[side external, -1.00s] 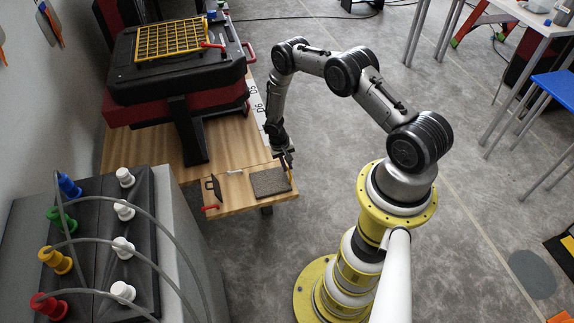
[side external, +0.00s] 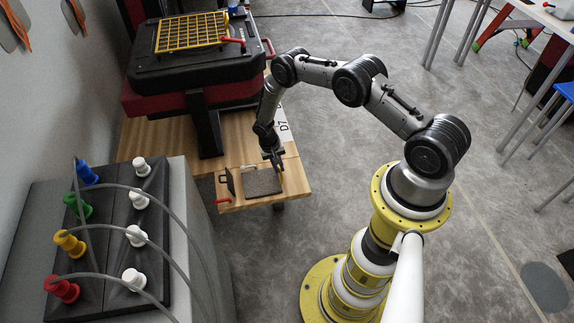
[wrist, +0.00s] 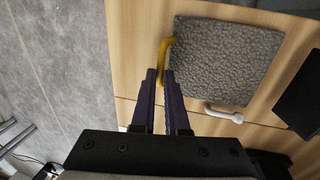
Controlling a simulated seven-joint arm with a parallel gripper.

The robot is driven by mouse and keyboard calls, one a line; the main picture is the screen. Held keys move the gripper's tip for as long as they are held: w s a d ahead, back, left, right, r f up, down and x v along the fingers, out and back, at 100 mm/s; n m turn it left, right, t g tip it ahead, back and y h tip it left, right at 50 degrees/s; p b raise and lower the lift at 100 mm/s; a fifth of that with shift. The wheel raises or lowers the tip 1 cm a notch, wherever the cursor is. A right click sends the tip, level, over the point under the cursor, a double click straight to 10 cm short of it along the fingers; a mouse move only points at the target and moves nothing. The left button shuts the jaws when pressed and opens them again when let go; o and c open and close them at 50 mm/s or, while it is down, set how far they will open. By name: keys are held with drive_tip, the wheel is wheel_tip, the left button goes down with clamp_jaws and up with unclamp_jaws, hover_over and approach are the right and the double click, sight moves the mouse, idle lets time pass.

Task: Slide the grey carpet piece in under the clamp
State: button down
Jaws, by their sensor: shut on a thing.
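The grey carpet piece (side external: 262,182) lies flat on the small wooden table, and it fills the upper middle of the wrist view (wrist: 222,60). A yellow handle (wrist: 164,55) stands at its left edge there. My gripper (wrist: 160,74) is shut on this handle; the fingers partly hide it. In the side view my gripper (side external: 279,166) is at the carpet's right edge. The dark clamp (side external: 229,182) is left of the carpet, close to it, with a narrow gap. Its dark part shows in the wrist view (wrist: 300,102), cut off by the frame.
A white handle (wrist: 223,113) lies beside the carpet's lower edge in the wrist view. A red handle (side external: 222,201) is at the clamp's front. The wooden table (side external: 296,193) has bare room right of the carpet. The panel with coloured knobs (side external: 105,235) stands front left.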

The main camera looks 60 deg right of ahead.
drive_tip(key=c, duration=0.9)
unclamp_jaws()
drive_tip(key=r, duration=0.4)
drive_tip(key=w+a+r, duration=0.1)
drive_tip(key=r, duration=0.4)
drive_tip(key=w+a+r, duration=0.1)
drive_tip(key=r, duration=0.3)
drive_tip(key=shift+r, duration=0.3)
